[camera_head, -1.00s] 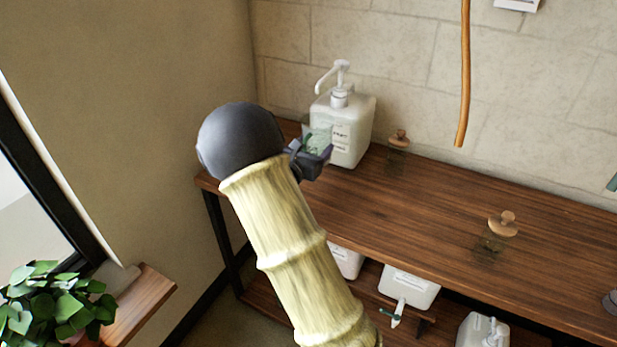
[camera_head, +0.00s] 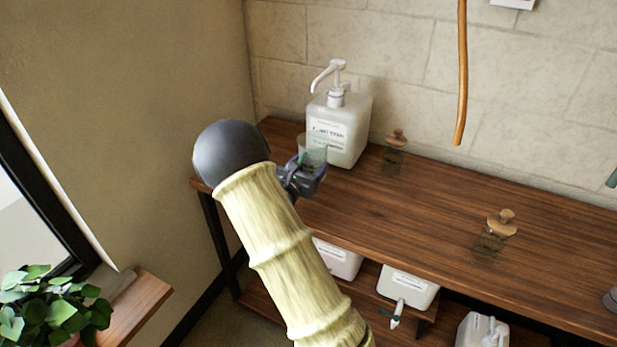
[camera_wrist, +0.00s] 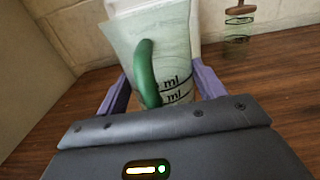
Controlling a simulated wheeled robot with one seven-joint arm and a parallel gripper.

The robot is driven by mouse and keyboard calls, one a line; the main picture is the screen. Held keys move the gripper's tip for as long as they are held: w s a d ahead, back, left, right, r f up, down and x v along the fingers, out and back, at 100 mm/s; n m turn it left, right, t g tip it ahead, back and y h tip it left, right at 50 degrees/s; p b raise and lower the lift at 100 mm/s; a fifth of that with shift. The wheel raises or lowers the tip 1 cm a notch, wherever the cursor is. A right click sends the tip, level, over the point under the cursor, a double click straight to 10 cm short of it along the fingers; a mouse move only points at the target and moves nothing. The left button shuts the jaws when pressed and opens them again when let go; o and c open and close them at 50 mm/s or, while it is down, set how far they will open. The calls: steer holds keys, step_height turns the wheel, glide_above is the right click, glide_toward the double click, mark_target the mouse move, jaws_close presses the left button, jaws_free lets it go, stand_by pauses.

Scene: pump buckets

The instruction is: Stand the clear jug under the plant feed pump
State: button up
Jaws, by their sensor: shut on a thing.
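The clear jug (camera_head: 313,146) is held in my gripper (camera_head: 304,176), in front of the pump bottle near the shelf's left end. In the wrist view the jug (camera_wrist: 178,50) is see-through, with dark "ml" marks and a green handle (camera_wrist: 147,72) facing the camera. The gripper's fingers (camera_wrist: 165,88) close on it from both sides. The white pump bottle (camera_head: 350,115) stands on the wooden top against the wall, its spout pointing left and forward above the jug. Its label is too small to read surely. I cannot tell whether the jug's base touches the wood.
A glass jar with a wooden lid (camera_head: 394,155) stands right of the pump bottle, and another jar (camera_head: 495,232) is farther right. An orange hose (camera_head: 461,80) hangs over the top. White containers (camera_head: 408,287) sit on the lower shelf. The wooden top (camera_head: 420,205) between is clear.

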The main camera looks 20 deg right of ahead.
steer(key=shift+f, duration=1.85)
steer(key=shift+f+b, duration=0.1)
steer(key=shift+b, duration=0.25)
steer(key=o, duration=1)
steer(key=v, duration=1.2)
steer(key=shift+s, duration=0.1)
